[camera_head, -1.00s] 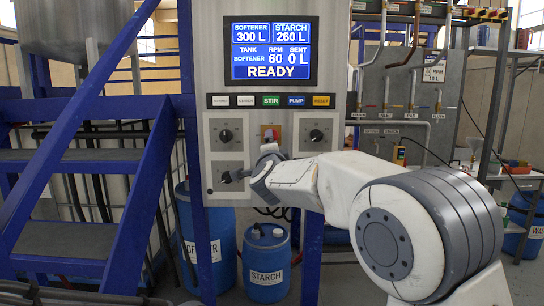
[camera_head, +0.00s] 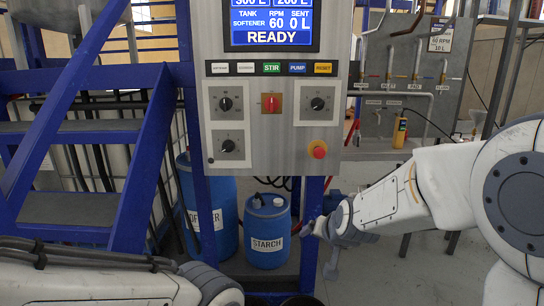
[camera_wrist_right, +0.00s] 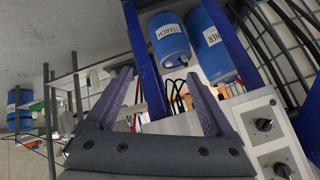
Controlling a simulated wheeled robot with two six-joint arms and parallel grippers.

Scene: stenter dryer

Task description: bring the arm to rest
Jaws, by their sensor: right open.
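My right arm (camera_head: 400,195) comes in from the right, and its gripper (camera_head: 320,245) hangs in front of and below the control panel (camera_head: 270,172), clear of it. The gripper is open and empty; its spread fingers also show in the right wrist view (camera_wrist_right: 160,75), with nothing between them. In that view the panel is tilted at lower right. Part of my left arm (camera_head: 90,285) crosses the bottom left of the head view; its gripper cannot be seen.
The panel has a lit screen (camera_head: 270,22) reading READY, dark knobs, a red switch (camera_head: 271,103) and a red stop button (camera_head: 319,150). Blue drums, one marked STARCH (camera_head: 267,232), stand below. Blue stairs (camera_head: 90,150) are at left. A grey pipe board (camera_head: 400,85) stands behind.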

